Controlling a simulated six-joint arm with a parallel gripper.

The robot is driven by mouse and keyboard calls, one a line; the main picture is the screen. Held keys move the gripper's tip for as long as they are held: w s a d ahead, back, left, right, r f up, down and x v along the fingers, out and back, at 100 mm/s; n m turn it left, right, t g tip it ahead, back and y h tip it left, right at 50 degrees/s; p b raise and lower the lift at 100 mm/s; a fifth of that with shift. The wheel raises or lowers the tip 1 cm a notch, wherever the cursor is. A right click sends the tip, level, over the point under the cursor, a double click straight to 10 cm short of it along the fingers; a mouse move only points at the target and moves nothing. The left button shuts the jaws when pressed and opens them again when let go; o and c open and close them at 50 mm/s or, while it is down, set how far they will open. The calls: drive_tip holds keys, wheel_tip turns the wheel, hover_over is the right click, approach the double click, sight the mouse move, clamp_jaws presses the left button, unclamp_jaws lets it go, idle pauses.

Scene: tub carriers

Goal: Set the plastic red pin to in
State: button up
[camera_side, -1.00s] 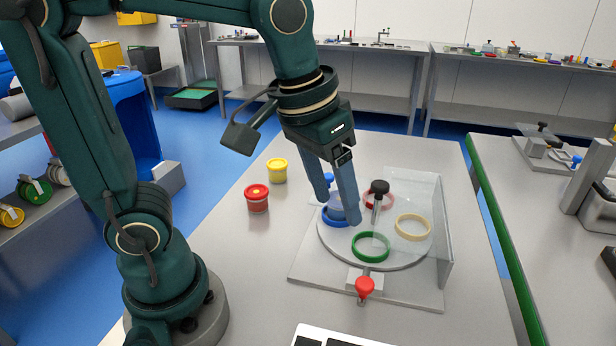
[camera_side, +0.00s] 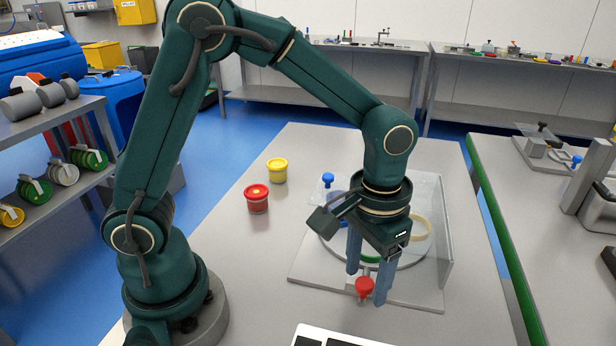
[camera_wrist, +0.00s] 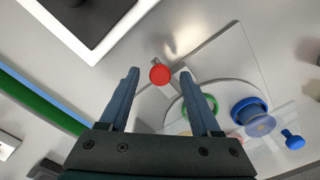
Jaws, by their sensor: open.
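The red pin (camera_side: 364,286) stands at the front edge of the grey base plate (camera_side: 415,297), by the turntable with coloured rings. In the wrist view the round red head (camera_wrist: 160,74) shows beyond and between the fingertips. My gripper (camera_side: 367,285) is open and empty, its two blue fingers pointing down around the pin's place in the side view. In the wrist view the fingertips (camera_wrist: 160,76) are apart on either side of the head, with gaps. Whether they are level with it I cannot tell. My wrist hides much of the turntable in the side view.
A clear upright panel (camera_side: 433,235) stands on the plate's right side. A blue knob (camera_side: 328,180) is at the back left. A red tub (camera_side: 257,198) and a yellow tub (camera_side: 277,170) stand left on the table. A white-edged tray (camera_side: 330,338) lies in front.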

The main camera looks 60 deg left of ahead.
drive_tip(key=shift+f, duration=0.15)
clamp_jaws()
idle(1.4)
